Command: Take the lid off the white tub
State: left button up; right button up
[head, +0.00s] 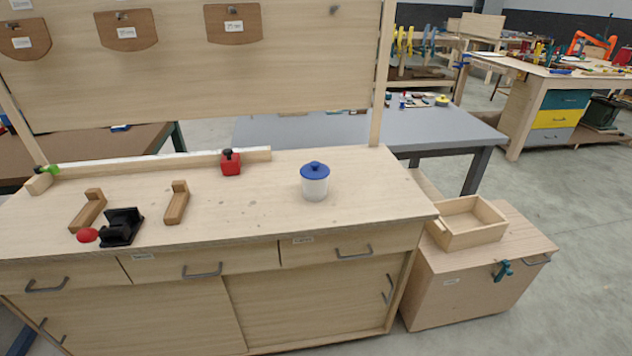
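The white tub (314,189) stands upright on the right part of the wooden workbench, a little in from its right edge. Its blue lid (315,171) with a round knob on top sits on the tub's rim. Neither of my grippers shows in the head view, so their place relative to the tub cannot be seen.
The workbench (250,215) also holds a red block (230,163), two wooden pieces (88,210) (176,203) and a black device with a red knob (121,227). An open wooden box (467,230) sits on a low cabinet to the right. Bench around the tub is clear.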

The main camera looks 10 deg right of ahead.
aim_at(314, 191)
jog(key=i+l+u, duration=0.4)
jog(key=i+l, duration=0.2)
jog(key=l, duration=0.2)
jog(key=i+l+u, duration=0.2)
jog(key=l, duration=0.25)
